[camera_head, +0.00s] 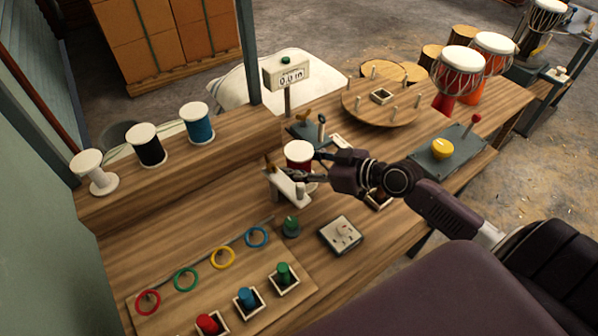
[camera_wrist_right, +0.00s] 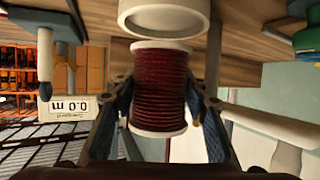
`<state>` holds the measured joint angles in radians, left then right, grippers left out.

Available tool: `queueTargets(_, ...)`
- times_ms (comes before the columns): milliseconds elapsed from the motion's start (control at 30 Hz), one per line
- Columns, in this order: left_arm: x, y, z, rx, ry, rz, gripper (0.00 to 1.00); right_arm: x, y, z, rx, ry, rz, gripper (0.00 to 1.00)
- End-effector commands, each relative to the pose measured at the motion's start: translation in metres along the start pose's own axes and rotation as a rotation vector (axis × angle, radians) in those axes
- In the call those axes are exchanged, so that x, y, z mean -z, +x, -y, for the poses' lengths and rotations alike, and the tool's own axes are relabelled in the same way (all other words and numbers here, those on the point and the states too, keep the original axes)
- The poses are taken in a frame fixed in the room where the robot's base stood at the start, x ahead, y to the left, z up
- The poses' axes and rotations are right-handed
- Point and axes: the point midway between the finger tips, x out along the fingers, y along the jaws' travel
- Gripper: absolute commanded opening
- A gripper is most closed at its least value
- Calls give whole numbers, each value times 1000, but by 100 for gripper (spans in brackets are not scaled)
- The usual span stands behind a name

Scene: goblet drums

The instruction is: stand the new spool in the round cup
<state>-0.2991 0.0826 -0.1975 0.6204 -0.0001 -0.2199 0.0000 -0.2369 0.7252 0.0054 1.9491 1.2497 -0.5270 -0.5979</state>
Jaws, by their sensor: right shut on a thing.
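A spool of dark red thread with white ends (camera_head: 299,150) is held upright by my right gripper (camera_head: 312,172) over the workbench. In the right wrist view the same spool (camera_wrist_right: 160,92) sits between both fingers of the right gripper (camera_wrist_right: 160,105). A round white cup (camera_wrist_right: 164,18) shows at the top of that inverted view, in line with the spool's lower end. Whether the spool touches the cup or hangs just above it, I cannot tell. In the head view the cup is hidden or unclear. My left gripper is not in view.
A white bracket (camera_head: 289,186) stands close to the gripper. White, black (camera_head: 147,146) and blue (camera_head: 198,122) spools stand on the raised ledge. A display reading 0.0 m (camera_head: 288,75) stands behind. A socket plate (camera_head: 341,234) and a box with a yellow knob (camera_head: 441,150) are nearby.

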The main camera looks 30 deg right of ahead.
Motion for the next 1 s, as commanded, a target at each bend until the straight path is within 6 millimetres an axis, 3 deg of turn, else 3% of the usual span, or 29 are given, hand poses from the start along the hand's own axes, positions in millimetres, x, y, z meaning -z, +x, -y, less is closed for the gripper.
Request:
queueTargets(200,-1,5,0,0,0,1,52,-29,12,0,-1,3,0,13)
queueTargets(633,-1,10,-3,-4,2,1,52,-34,14,0,-1,-1,0,13)
queueTargets(667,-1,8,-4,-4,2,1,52,-34,14,0,0,0,1,43)
queueTargets(700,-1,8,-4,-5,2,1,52,-34,14,0,0,0,1,48)
queueTargets(800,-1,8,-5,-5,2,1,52,-34,14,0,0,0,1,59)
queueTargets(1000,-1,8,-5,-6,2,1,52,-34,14,0,0,1,1,59)
